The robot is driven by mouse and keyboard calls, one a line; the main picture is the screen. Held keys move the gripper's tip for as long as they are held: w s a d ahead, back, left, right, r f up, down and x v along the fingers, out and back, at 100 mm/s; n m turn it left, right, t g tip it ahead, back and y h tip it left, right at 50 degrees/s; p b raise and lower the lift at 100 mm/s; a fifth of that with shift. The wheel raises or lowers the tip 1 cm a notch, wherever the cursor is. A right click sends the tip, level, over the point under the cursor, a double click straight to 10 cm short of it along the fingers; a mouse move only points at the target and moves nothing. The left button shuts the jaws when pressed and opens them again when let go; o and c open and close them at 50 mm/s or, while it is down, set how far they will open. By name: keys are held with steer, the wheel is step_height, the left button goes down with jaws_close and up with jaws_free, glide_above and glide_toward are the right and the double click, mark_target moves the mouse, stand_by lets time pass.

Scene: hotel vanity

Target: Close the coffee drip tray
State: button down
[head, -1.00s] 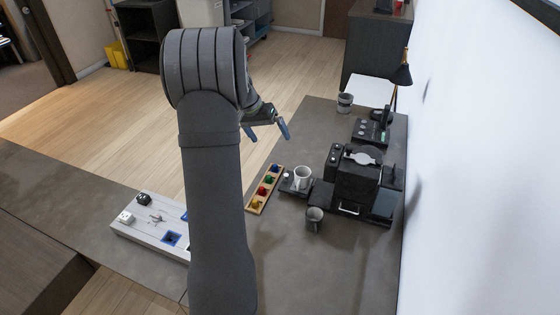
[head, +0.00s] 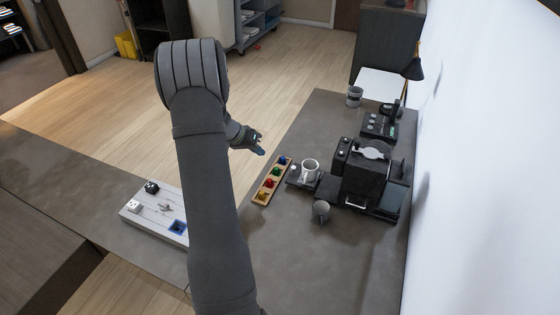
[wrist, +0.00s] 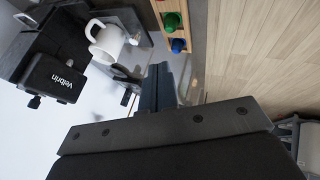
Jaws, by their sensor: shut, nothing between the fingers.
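The black coffee machine (head: 366,172) stands on the counter at the right. A dark drip tray (head: 327,187) sticks out from its left side, away from the wall. A white mug (head: 310,170) stands at the tray's outer part. The machine (wrist: 62,75) and the mug (wrist: 108,41) also show at the upper left of the wrist view. My gripper (head: 260,150) is shut and empty, raised to the left of the tray and apart from it. Its fingers (wrist: 160,88) point toward the tray side in the wrist view.
A wooden strip with coloured knobs (head: 272,181) lies left of the tray. A grey mug (head: 321,211) stands in front of it. A dark device (head: 380,123) and another cup (head: 354,96) are farther back.

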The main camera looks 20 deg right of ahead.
mark_target(305, 169)
steer(key=x, duration=1)
steer(key=shift+w+f, duration=0.1)
steer(key=shift+f, duration=0.05)
steer(key=shift+s+d, duration=0.8)
steer(key=shift+d, duration=0.2)
steer(key=shift+s+d, duration=0.35)
steer(key=shift+d, duration=0.2)
steer(key=shift+s, duration=0.1)
steer(key=s+d, duration=0.6)
steer(key=shift+s+d, duration=0.25)
steer(key=shift+d, duration=0.05)
